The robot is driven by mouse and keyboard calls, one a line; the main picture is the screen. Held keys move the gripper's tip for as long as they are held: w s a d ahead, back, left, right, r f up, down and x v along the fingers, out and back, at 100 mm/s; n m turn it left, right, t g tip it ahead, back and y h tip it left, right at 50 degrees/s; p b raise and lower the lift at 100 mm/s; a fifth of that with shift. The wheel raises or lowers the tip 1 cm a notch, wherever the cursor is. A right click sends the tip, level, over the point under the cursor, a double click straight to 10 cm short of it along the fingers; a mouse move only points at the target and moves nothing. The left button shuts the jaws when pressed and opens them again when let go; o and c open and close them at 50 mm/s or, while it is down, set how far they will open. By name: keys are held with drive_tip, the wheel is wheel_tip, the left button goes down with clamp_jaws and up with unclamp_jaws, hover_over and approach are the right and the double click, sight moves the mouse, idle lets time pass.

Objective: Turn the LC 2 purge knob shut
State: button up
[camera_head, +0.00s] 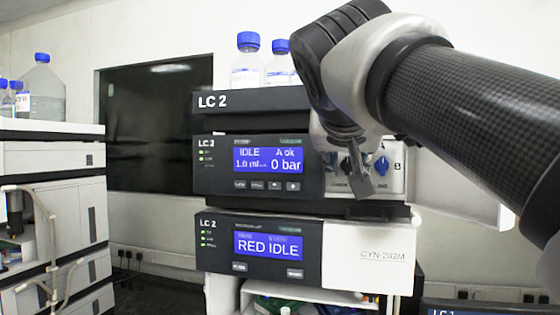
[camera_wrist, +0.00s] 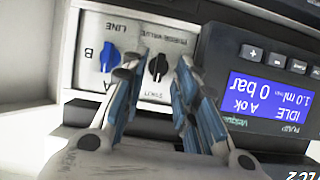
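The black purge knob (camera_wrist: 158,68) sits on the pale panel of the LC 2 pump module (camera_head: 258,165), under the upside-down "PURGE VALVE" label in the wrist view. It stands roughly along the picture's vertical, slightly tilted; its exact pointer setting is hard to read. My gripper (camera_wrist: 161,72) is open, with one finger on each side of the knob in that view and gaps showing. I cannot tell whether the fingertips reach to the knob's depth. In the head view my gripper (camera_head: 360,182) is in front of the panel and partly hides the knob area.
A blue line knob (camera_wrist: 110,57) is close beside my left finger in the wrist view; it also shows in the head view (camera_head: 381,165). The lower LC 2 module (camera_head: 262,245) is beneath. Blue-capped bottles (camera_head: 247,62) stand on top. An open pale door (camera_head: 460,205) is at right.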

drive_tip(key=v, duration=0.6)
drive_tip(key=shift+s, duration=0.2)
drive_tip(key=s+f+n+g+y, duration=0.1)
drive_tip(key=s+f, duration=0.6)
drive_tip(key=f, duration=0.8)
drive_tip(key=s+d+f+n+g+y, duration=0.1)
drive_tip(key=s+f+g, duration=0.3)
drive_tip(key=f, duration=1.1)
drive_tip(key=s+d+f+n+g+y, duration=0.1)
drive_tip(key=s+f+g+y, duration=0.1)
drive_tip(key=s+f, duration=0.7)
wheel_tip(320, 180, down, 7)
drive_tip(key=shift+s+r+n+g, duration=0.15)
drive_tip(key=shift+s+n+g, duration=0.25)
drive_tip(key=shift+g, duration=0.2)
drive_tip(key=shift+a, duration=0.1)
